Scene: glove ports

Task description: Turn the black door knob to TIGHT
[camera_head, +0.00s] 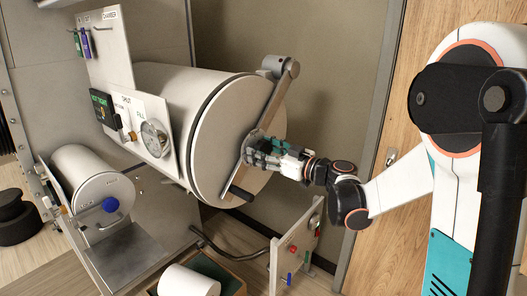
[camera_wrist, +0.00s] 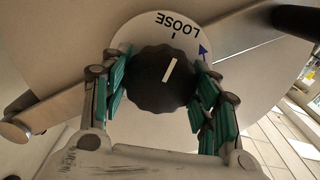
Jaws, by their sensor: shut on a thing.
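The black door knob (camera_wrist: 152,92) has a scalloped edge and a white pointer line. It sits on a round white dial plate (camera_wrist: 130,35) in the wrist view. The word LOOSE shows upside down at the top of the plate, with a tick below it and a blue arrow at right. The knob's line points up and slightly right, close to the tick. No TIGHT label shows; the lower plate is hidden. My gripper (camera_wrist: 160,76) is shut on the knob, with green-padded fingers at both sides. In the head view, my gripper (camera_head: 262,152) covers the knob on the large round door (camera_head: 222,125).
A metal bar (camera_head: 273,100) with a black handle end crosses the door behind my gripper. A gauge panel (camera_head: 140,120) stands to the left. A smaller cylinder with a blue knob (camera_head: 110,205) is lower left. A small switch panel (camera_head: 296,245) and an open box are below.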

